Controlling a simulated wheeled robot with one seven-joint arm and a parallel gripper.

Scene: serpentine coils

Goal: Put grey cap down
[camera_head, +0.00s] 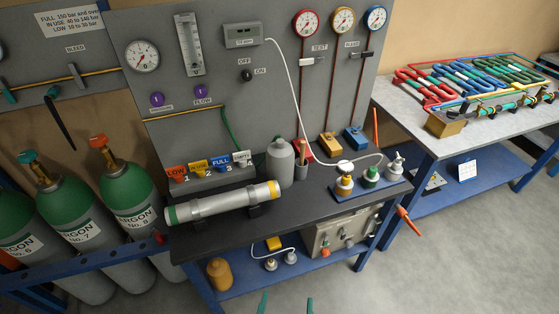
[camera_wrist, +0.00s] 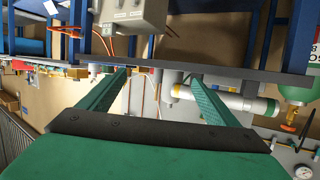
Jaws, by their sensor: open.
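My gripper (camera_head: 286,305) shows only as two green fingertips at the bottom edge of the head view, in front of the bench. In the wrist view my gripper (camera_wrist: 158,78) has its two green fingers wide apart, with nothing held between them. Two small grey cap-like pieces, one on the left (camera_head: 270,264) and one on the right (camera_head: 290,258), stand on the blue lower shelf (camera_head: 236,292). I cannot tell whether either is the grey cap. My fingertips are apart from them, lower in the picture.
The dark bench top (camera_head: 225,232) holds a grey cylinder (camera_head: 222,204) on cradles, a grey bottle (camera_head: 280,163) and a blue tray of fittings (camera_head: 371,187). An orange-brown bottle (camera_head: 219,274) and a metal box (camera_head: 340,232) are below. Green gas cylinders (camera_head: 128,190) stand left. Floor at right is clear.

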